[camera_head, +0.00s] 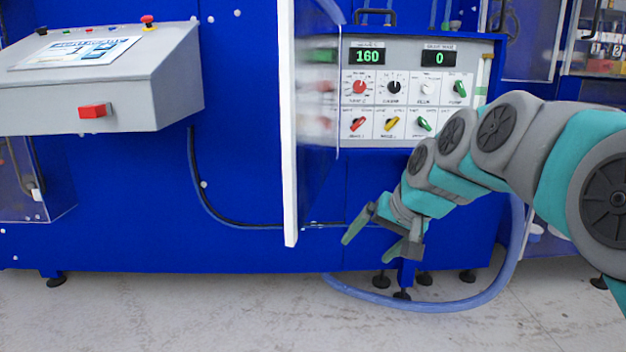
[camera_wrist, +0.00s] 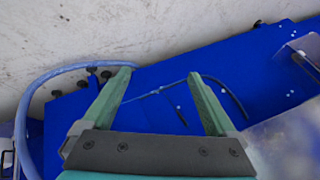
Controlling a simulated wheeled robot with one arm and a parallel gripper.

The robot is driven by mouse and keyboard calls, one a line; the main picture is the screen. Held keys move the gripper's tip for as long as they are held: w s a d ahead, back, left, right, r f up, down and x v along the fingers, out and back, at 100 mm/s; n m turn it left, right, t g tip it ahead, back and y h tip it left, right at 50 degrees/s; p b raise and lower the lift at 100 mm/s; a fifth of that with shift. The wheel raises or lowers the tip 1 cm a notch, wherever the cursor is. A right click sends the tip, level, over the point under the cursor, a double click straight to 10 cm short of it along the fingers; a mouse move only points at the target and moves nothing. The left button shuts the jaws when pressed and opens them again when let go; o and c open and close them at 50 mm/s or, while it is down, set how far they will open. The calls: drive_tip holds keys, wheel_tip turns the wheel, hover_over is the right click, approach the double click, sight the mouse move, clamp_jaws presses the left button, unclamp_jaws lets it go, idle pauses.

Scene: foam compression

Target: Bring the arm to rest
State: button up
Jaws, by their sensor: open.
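My gripper (camera_head: 372,238) hangs at the end of my arm in front of the lower part of the blue machine (camera_head: 250,200) in the head view. Its fingers are spread apart and point down and to the left. The wrist view shows the same two green fingers of my gripper (camera_wrist: 160,95) wide apart with nothing between them. Beyond them lie the blue machine base and the pale floor (camera_wrist: 110,30). My arm reaches in from the right edge of the head view and bends down at the wrist.
A clear door panel with a white edge (camera_head: 290,130) stands open left of my gripper. Behind my arm is a control panel (camera_head: 405,95) reading 160 and 0. A grey console (camera_head: 120,85) juts out at upper left. A blue hose (camera_head: 440,303) curves near the floor.

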drive_tip(key=s+d+f+n+g+h+p, duration=0.1)
drive_tip(key=s+f, duration=0.4)
drive_tip(key=s, duration=0.6)
drive_tip(key=s+d+f+g+h+p, duration=0.1)
drive_tip(key=s+f+g, duration=0.3)
drive_tip(key=s, duration=0.7)
drive_tip(key=s+d+f+n+g+h+p, duration=0.1)
drive_tip(key=s+d+f+g+h, duration=0.1)
drive_tip(key=s+f, duration=0.4)
drive_tip(key=s, duration=0.5)
drive_tip(key=shift+d+f+n+g, duration=0.15)
drive_tip(key=shift+f+n+g, duration=0.1)
drive_tip(key=shift+n+g, duration=0.05)
